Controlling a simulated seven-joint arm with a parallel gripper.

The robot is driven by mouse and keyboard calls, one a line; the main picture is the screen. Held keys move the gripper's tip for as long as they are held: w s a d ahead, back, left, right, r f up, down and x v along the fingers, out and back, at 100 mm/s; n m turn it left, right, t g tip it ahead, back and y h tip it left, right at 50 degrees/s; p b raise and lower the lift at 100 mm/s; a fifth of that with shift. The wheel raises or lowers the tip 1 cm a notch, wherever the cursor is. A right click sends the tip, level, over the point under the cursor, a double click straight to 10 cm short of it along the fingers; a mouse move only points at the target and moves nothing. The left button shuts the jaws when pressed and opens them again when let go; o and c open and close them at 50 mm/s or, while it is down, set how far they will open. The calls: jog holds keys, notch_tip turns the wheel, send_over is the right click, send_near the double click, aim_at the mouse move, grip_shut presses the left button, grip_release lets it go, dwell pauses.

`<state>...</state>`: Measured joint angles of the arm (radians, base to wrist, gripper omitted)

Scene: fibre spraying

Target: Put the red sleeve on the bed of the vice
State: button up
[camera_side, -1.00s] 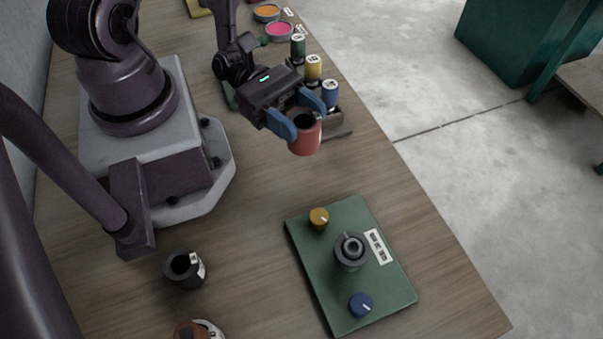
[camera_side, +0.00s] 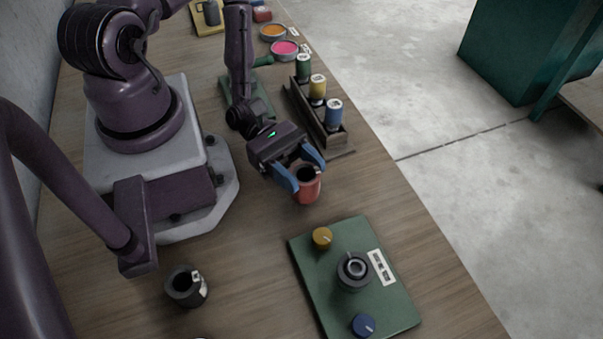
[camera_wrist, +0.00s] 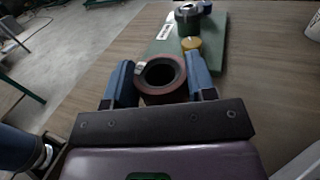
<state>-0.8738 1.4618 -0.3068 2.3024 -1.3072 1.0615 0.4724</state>
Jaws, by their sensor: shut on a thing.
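The red sleeve (camera_side: 307,188) is a short hollow cylinder with a dark bore, held upright. My gripper (camera_side: 308,176) is shut on it, with a blue finger on each side. The wrist view also shows the red sleeve (camera_wrist: 162,98) between my gripper's fingers (camera_wrist: 160,74), its open top facing up. It is over the wooden table, short of the green plate (camera_side: 318,285); its exact height is hard to tell. That plate carries a dark upright ring and yellow and blue knobs. I cannot pick out a vice with certainty; a green object (camera_side: 250,95) lies partly hidden behind my arm.
A wooden rack (camera_side: 322,128) with green, yellow and blue spools stands behind my gripper. A black cup (camera_side: 186,287) is at the front left. Pink (camera_side: 284,48) and orange (camera_side: 272,31) dishes are at the back. The table between sleeve and cup is clear.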

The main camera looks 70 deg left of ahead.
jog(key=shift+f, duration=0.8)
jog(key=shift+f, duration=0.15)
jog(key=o, duration=1.1)
